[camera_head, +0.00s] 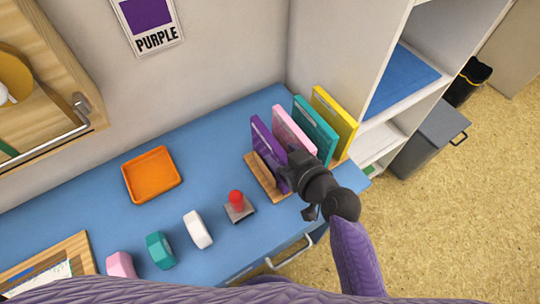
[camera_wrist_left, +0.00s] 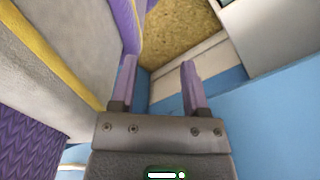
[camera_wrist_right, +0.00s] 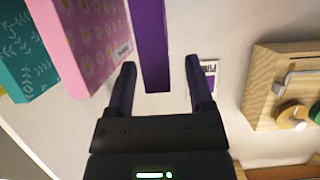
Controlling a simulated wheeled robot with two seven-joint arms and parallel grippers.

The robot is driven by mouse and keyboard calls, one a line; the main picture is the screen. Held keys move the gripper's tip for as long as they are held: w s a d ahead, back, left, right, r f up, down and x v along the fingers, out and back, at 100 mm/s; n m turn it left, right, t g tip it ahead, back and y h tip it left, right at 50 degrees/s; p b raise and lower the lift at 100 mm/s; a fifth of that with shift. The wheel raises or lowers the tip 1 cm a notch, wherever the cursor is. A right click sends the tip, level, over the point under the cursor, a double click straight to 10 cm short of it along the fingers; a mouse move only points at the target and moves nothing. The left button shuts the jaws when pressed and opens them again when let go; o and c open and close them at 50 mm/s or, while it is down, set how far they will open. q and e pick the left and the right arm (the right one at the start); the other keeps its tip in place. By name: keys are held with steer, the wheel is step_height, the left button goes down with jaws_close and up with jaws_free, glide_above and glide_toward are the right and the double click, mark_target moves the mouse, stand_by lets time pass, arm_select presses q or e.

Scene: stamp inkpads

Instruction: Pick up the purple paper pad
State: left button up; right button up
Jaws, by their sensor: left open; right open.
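The purple paper pad (camera_head: 265,146) stands upright in the wooden rack (camera_head: 254,179) on the blue table, leftmost in the row. In the right wrist view the purple pad (camera_wrist_right: 150,45) lies between the two open fingers of my right gripper (camera_wrist_right: 161,88). In the head view my right gripper (camera_head: 282,176) is at the near end of the pad and covers part of it. I cannot tell whether the fingers touch it. My left gripper (camera_wrist_left: 160,85) is open and empty in the left wrist view.
Pink (camera_head: 294,129), teal (camera_head: 316,131) and yellow (camera_head: 334,121) pads stand right of the purple one. A red-handled stamp (camera_head: 238,207), an orange tray (camera_head: 151,175) and several coloured blocks are on the table. A white shelf (camera_head: 345,45) rises behind the rack's right side.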

steer(key=shift+w+a+f, duration=0.3)
steer(key=shift+w+f, duration=0.05)
steer(key=shift+w, duration=0.15)
jaws_close()
stand_by(1.0)
